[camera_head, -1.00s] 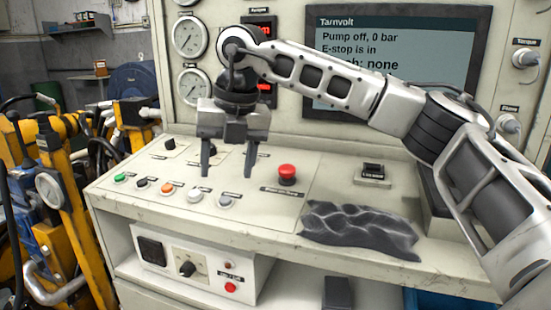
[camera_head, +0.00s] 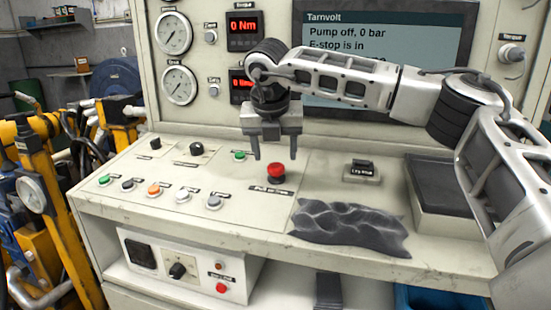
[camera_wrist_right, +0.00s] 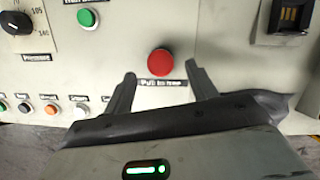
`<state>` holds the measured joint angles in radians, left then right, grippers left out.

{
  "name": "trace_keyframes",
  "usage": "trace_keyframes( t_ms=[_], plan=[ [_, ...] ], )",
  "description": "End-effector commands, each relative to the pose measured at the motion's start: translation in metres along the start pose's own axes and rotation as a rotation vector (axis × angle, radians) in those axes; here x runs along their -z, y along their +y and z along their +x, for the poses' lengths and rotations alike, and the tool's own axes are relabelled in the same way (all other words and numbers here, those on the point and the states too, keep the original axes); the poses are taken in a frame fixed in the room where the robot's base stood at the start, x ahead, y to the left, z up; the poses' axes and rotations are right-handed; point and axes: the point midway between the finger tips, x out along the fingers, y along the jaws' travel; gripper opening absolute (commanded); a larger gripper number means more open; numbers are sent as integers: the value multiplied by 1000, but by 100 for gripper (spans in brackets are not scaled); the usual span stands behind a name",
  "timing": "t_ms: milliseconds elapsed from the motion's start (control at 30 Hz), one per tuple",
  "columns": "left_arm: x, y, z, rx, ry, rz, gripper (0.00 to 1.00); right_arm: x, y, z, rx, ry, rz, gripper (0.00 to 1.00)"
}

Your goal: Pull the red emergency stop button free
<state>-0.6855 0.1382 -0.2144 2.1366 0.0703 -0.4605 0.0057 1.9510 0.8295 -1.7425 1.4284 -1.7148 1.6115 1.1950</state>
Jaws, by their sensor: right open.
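The red emergency stop button (camera_head: 276,169) stands on the sloped console panel (camera_head: 238,208), right of the rows of small buttons. In the right wrist view the red button (camera_wrist_right: 160,62) lies just beyond the fingertips, centred between them, above a label reading roughly "Pull to reset". My right gripper (camera_head: 276,155) points down above the button, fingers apart and empty. It also shows in the right wrist view (camera_wrist_right: 160,70). The screen (camera_head: 385,60) reads "Pump off, 0 bar" and "E-stop is in"; my arm hides its lower line. My left gripper is out of view.
Gauges (camera_head: 173,32) and red displays (camera_head: 243,30) are on the back panel. Yellow equipment (camera_head: 45,200) stands left.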

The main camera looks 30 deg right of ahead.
Motion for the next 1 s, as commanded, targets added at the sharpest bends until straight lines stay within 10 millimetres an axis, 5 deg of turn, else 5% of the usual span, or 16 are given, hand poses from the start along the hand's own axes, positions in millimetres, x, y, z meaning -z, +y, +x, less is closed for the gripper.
trace_keyframes(
  t_ms=[233, 600, 800, 1000],
  plan=[
    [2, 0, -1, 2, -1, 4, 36, -1, 0, 30, 0, 0, 1, 57],
    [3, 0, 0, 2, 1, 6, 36, 0, 0, 35, 0, 0, 0, 57],
    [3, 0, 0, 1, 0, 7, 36, 0, 0, 35, 0, 0, 0, 2],
    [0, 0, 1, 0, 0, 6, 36, -1, 0, 30, -2, 0, 0, 0]
  ],
)
